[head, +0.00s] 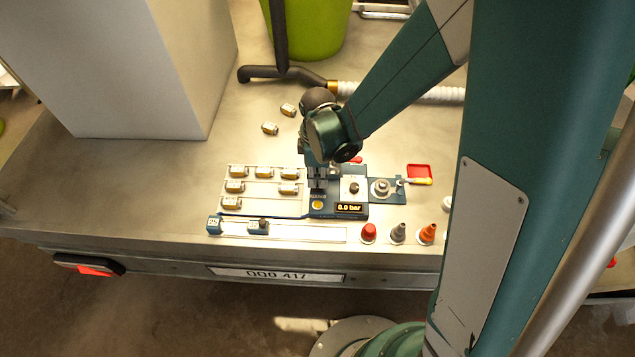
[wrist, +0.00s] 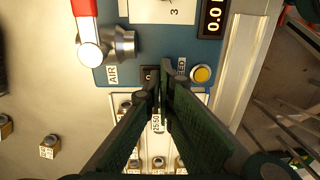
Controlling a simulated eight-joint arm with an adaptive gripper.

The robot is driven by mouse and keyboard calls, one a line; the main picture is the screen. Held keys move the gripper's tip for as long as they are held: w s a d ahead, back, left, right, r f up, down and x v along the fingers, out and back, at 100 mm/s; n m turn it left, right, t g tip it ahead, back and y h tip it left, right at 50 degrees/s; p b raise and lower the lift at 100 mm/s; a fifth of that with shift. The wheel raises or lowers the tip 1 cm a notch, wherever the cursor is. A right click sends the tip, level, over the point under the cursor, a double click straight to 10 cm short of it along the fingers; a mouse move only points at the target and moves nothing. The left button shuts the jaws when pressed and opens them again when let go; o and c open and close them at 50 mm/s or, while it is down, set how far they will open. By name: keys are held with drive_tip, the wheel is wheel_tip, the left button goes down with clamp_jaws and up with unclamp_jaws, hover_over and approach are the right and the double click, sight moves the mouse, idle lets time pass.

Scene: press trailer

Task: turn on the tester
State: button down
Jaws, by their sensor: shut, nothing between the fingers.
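The tester (head: 325,212) is a blue panel on the metal bench, with a small display (head: 349,208) reading "0.0 bar". A yellow round button (head: 318,205) sits on its front left part; it also shows in the wrist view (wrist: 202,74). A black switch (wrist: 149,74) marked "0" lies on the panel to the left of this button in the wrist view, partly hidden by my fingers. My gripper (wrist: 162,75) is shut and empty, pointing down over the panel near the switch. I cannot tell whether the fingertips touch it. The switch's position is hidden.
A red-handled valve (wrist: 91,53) labelled "AIR" stands on the panel beside my fingers. A tray with several small brass-and-white fittings (head: 235,187) adjoins the tester on the left. Red, grey and orange caps (head: 428,233) stand at the front right. A white block (head: 120,70) stands back left.

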sight(321, 191)
drive_tip(key=shift+r, duration=0.25)
idle(0.3)
wheel_tip(321, 191, up, 14)
drive_tip(key=s+p, duration=0.1)
drive_tip(key=p, duration=0.3)
drive_tip(key=shift+s+f+p, duration=0.25)
drive_tip(key=shift+p, duration=0.05)
idle(0.8)
drive_tip(key=s+d+r+m+t, duration=0.4)
drive_tip(key=d+r+m, duration=0.5)
drive_tip(key=d, duration=0.3)
drive_tip(key=s+d+r+m+t, duration=0.3)
drive_tip(key=s+d+r+m, duration=0.2)
drive_tip(key=d+r+m, duration=0.4)
drive_tip(key=shift+s+d+r+t, duration=0.4)
drive_tip(key=shift+d+r, duration=0.3)
drive_tip(key=shift+d, duration=1.2)
idle(1.3)
